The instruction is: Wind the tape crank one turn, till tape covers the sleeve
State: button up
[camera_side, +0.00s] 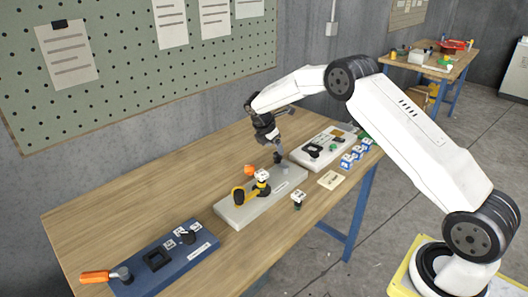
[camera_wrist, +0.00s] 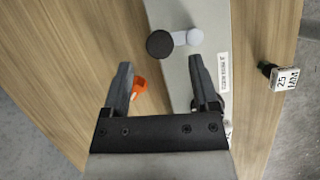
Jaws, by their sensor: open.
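The crank shows in the wrist view as a round black knob (camera_wrist: 160,44) on a pale grey arm (camera_wrist: 195,37), on a grey board (camera_wrist: 185,85). My gripper (camera_wrist: 160,65) is open and empty, its fingertips apart on either side of the picture line down from the knob. In the side view my gripper (camera_side: 278,157) points down over the far right end of the grey board (camera_side: 232,215). A black and yellow handled part (camera_side: 240,194) and a white-topped upright piece (camera_side: 262,183) stand on that board. I cannot make out tape or the sleeve.
An orange piece (camera_side: 249,170) lies behind the board, beside my left finger in the wrist view (camera_wrist: 139,85). A marked cube (camera_side: 298,197) stands in front. A blue board (camera_side: 165,262) lies front left, a white board (camera_side: 325,148) to the right. Table at back left is clear.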

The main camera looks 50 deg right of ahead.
aim_at(277, 154)
jog(key=shift+x, duration=2.5)
grip_shut()
